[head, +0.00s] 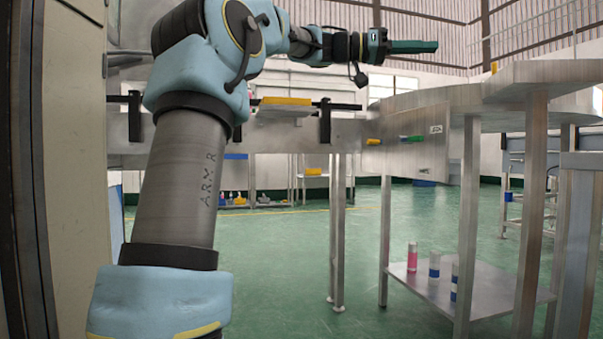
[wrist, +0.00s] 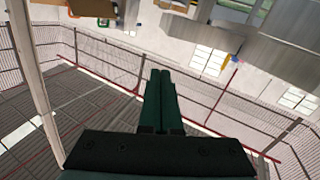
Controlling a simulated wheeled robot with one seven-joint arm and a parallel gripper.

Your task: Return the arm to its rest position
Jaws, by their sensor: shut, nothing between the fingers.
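My gripper (head: 436,46) is at the end of my raised arm in the head view, a dark green pair of fingers pointing right. In the wrist view, my gripper (wrist: 160,72) shows its two green fingers side by side and touching, with nothing between them. The gripper is in the air, apart from the tables. In the wrist view the room appears upside down, with roof and railings below.
A round metal table (head: 550,72) stands at right, with several cans on its lower shelf (head: 490,290). A steel bench (head: 350,135) with a yellow block (head: 287,101) is behind my arm. A pale cabinet (head: 70,170) stands at far left. Green floor (head: 290,260) is open between.

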